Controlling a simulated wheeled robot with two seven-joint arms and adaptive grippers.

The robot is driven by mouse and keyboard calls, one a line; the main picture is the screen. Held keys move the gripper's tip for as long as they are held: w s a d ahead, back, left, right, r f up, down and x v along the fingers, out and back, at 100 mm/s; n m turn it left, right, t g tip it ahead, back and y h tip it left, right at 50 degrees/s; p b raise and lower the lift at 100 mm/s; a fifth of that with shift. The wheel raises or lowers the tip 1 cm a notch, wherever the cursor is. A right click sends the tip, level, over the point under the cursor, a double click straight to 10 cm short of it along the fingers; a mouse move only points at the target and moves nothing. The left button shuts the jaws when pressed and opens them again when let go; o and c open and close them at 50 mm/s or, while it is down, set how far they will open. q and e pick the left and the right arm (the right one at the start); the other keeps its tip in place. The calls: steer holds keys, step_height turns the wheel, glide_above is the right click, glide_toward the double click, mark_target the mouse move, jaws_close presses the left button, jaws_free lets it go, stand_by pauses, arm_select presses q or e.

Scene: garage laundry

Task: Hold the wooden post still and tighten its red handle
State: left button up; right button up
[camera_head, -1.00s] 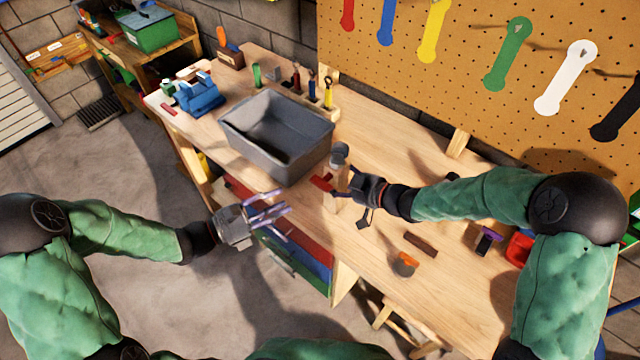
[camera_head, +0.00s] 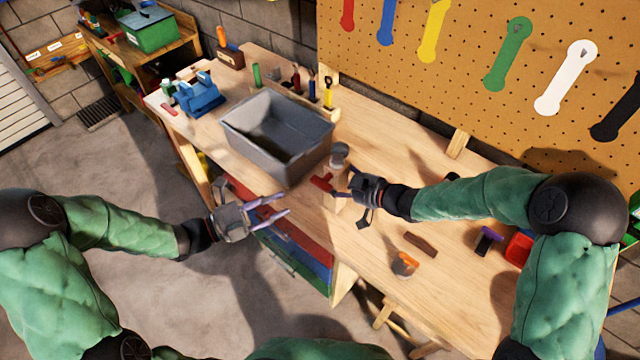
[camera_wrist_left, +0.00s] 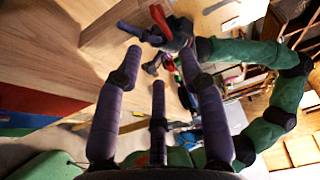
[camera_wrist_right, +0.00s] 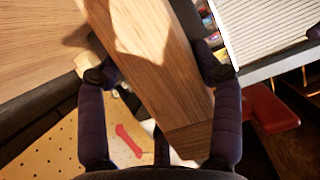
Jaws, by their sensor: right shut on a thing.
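The wooden post (camera_head: 338,200) stands at the workbench's front edge, beside the grey bin. Its red handle (camera_head: 321,183) sticks out on the left side. My right gripper (camera_head: 354,188) is shut on the post; the right wrist view shows the post (camera_wrist_right: 150,60) between its fingers, with the red handle (camera_wrist_right: 268,108) at the right. My left gripper (camera_head: 284,204) is open and empty, left of the handle and apart from it, in front of the bench edge. In the left wrist view the red handle (camera_wrist_left: 160,22) shows beyond its spread fingers, near my right gripper.
The grey bin (camera_head: 240,135) stands just behind and left of the post. A brown block (camera_head: 420,244) and an orange-topped object (camera_head: 404,263) lie on the bench to the right. A blue tool (camera_head: 200,98) sits at the far left end. Colored drawers are below the bench's front.

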mark_target(320, 183)
arm_select(q)
steer(key=x, duration=1.2)
jaws_close()
